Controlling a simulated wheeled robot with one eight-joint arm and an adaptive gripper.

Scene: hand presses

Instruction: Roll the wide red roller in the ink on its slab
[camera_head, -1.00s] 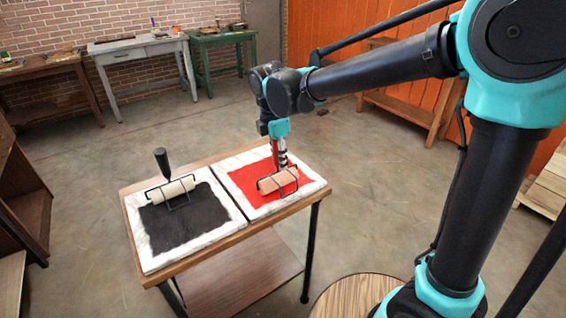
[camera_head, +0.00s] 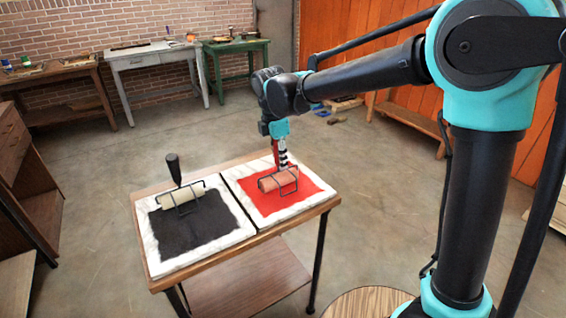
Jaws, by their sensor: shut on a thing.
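The wide red roller (camera_head: 279,180) has a pinkish cylinder in a dark wire frame and rests at the red ink (camera_head: 290,199) on the right-hand white slab (camera_head: 313,208). My gripper (camera_head: 281,157) is above it, pointing down, and is shut on the roller's upright handle. The fingers hide most of the handle. A second roller (camera_head: 181,197), cream with a black handle, lies at the back of the black ink (camera_head: 190,222) on the left slab (camera_head: 160,267).
Both slabs sit side by side on a wooden table (camera_head: 268,232) with a lower shelf. A round wooden top (camera_head: 360,302) stands in front. A grey desk (camera_head: 150,55) and a green table (camera_head: 240,47) are at the back wall. Floor around the table is clear.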

